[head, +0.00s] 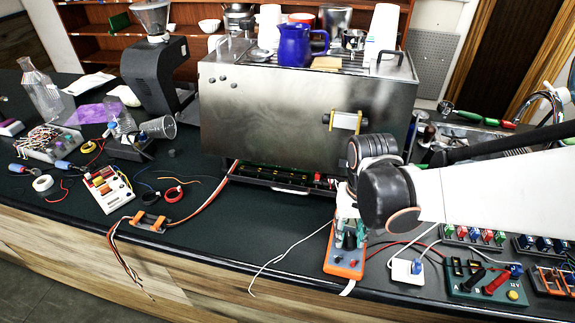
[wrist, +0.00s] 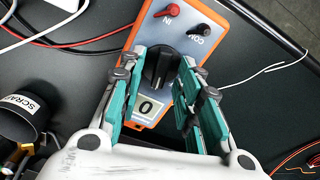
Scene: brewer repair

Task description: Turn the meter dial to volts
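The meter (head: 344,262) is an orange box with a grey face, lying at the front edge of the dark counter. In the wrist view the meter (wrist: 178,40) shows a red jack marked IN, a dark jack marked COM and a small display reading 0 (wrist: 148,108). Its black dial (wrist: 160,66) sits between my gripper's fingertips. My gripper (wrist: 160,78) has its teal-padded fingers apart, one on each side of the dial; I cannot tell whether they touch it. In the head view my gripper (head: 348,236) is over the meter and partly hidden by my arm.
A steel brewer (head: 290,115) stands behind, with a blue jug (head: 295,45) on top. Right of the meter are a white socket block (head: 407,270) and a green board with probes (head: 487,283). A white cable (head: 280,258) lies to the left. A cup marked SCRAP (wrist: 18,108) stands nearby.

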